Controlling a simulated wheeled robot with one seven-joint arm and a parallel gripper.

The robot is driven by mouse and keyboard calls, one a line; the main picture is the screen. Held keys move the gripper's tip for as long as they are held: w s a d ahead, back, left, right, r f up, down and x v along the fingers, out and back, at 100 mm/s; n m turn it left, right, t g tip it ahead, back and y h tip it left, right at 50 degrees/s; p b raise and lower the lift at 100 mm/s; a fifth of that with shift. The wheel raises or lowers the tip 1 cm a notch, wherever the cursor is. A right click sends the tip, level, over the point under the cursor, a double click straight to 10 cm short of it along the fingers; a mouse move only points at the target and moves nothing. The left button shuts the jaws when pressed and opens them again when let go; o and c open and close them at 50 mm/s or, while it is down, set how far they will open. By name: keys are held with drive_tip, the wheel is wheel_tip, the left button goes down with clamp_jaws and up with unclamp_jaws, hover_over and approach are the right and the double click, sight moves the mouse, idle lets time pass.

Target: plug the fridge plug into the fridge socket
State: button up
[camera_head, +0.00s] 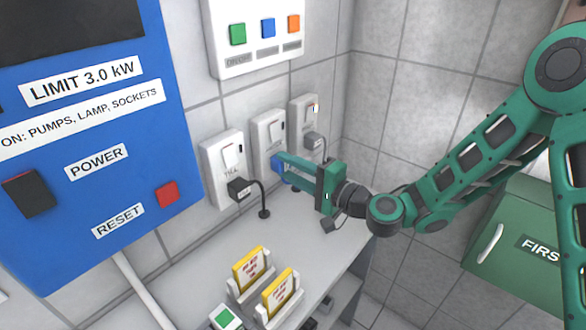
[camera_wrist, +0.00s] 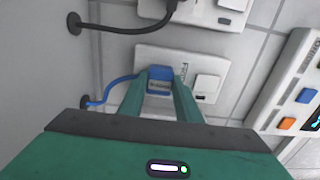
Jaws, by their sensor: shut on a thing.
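My gripper (camera_head: 283,164) reaches from the right to the middle wall socket (camera_head: 267,131). It is shut on a blue plug (camera_head: 277,172), which also shows between the two green fingers in the wrist view (camera_wrist: 159,80). The plug is at the lower part of the socket plate (camera_wrist: 192,64), next to the white switch (camera_wrist: 207,86). Its label is too small to read. A blue cable (camera_wrist: 117,84) runs from the plug to a dark round outlet. The plug looks close against the plate; I cannot tell whether it is fully in.
The left socket (camera_head: 223,158) holds a black plug (camera_head: 239,188) with a black cable. The right socket (camera_head: 303,107) holds a grey plug (camera_head: 312,140) and shows a lit lamp. A button panel (camera_head: 262,62) hangs above. Yellow cards in holders (camera_head: 287,311) stand on the shelf below.

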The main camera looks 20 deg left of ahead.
drive_tip(key=shift+a, duration=0.1)
drive_tip(key=o, duration=1.1)
drive_tip(key=v, duration=1)
drive_tip(key=shift+d, duration=0.4)
drive_tip(key=shift+s+f, duration=0.1)
drive_tip(key=shift+s, duration=0.05)
